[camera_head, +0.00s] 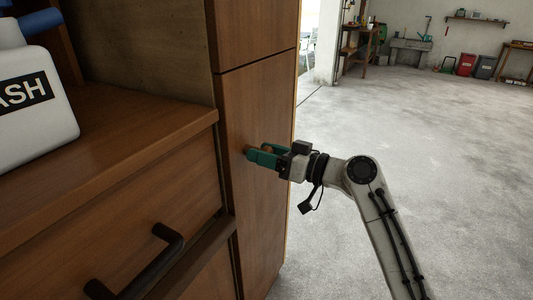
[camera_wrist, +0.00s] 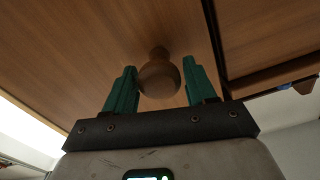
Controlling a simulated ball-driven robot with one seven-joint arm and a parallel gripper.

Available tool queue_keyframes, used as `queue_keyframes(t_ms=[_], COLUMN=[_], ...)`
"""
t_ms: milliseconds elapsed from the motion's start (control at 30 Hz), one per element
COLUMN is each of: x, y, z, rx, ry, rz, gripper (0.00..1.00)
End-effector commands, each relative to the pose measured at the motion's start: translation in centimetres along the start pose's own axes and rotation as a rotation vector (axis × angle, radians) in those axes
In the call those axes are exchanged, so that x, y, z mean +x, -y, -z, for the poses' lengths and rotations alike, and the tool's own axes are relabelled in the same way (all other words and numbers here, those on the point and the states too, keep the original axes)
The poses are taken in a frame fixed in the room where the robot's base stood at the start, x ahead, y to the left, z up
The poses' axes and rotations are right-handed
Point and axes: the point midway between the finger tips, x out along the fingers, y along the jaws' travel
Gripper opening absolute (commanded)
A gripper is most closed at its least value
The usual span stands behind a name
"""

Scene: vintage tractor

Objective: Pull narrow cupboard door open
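The narrow cupboard door (camera_head: 262,115) is a tall brown wooden panel, and it looks closed in the head view. It also fills much of the wrist view (camera_wrist: 85,40). Its round wooden knob (camera_wrist: 159,76) sits between the two green fingers of my gripper (camera_wrist: 155,88). Gaps show on both sides of the knob, so the fingers are open around it and not pressed on it. In the head view my gripper (camera_head: 262,155) is at the door's face, and the fingers mostly hide the knob.
A wooden drawer unit (camera_head: 110,160) with a dark bar handle (camera_head: 140,268) stands left of the door. A white bottle (camera_head: 35,110) sits on top of it. Open concrete floor (camera_head: 440,170) lies to the right. Red and dark bins (camera_head: 467,65) stand far back.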

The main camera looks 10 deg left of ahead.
Motion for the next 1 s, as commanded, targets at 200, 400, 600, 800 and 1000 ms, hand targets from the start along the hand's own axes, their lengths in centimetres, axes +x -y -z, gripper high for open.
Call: queue_keyframes(t_ms=[200,400,600,800,1000], x=[0.0,0.0,0.0,-0.2,-1.3], y=[0.0,0.0,0.0,-0.1,-0.5], z=[0.0,0.0,0.0,0.0,-0.2], rx=[0.000,0.000,0.000,0.000,-0.001], ry=[0.000,0.000,0.000,0.000,0.009], rz=[0.000,0.000,0.000,0.003,0.039], gripper=[0.34,0.15,0.00,0.00,0.00])
